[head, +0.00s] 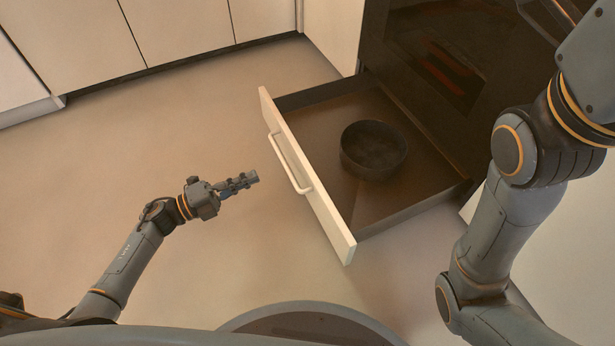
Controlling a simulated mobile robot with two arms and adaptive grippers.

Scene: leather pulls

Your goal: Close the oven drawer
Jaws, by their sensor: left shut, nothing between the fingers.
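The oven drawer (415,204) is pulled out from under the dark oven (425,58) and stands open. Its cream front panel (331,222) faces left and carries a pale bar handle (288,164). My left gripper (254,177) is shut and empty. In the picture it is just left of the handle, with a small gap between them, pointing toward the panel. My right arm crosses the right side of the view, but its gripper is not in view.
A dark round pan (373,149) sits inside the drawer. Cream cabinets (100,35) line the back left. The floor (150,130) left of the drawer is clear. A pale cabinet side (334,30) stands beside the oven.

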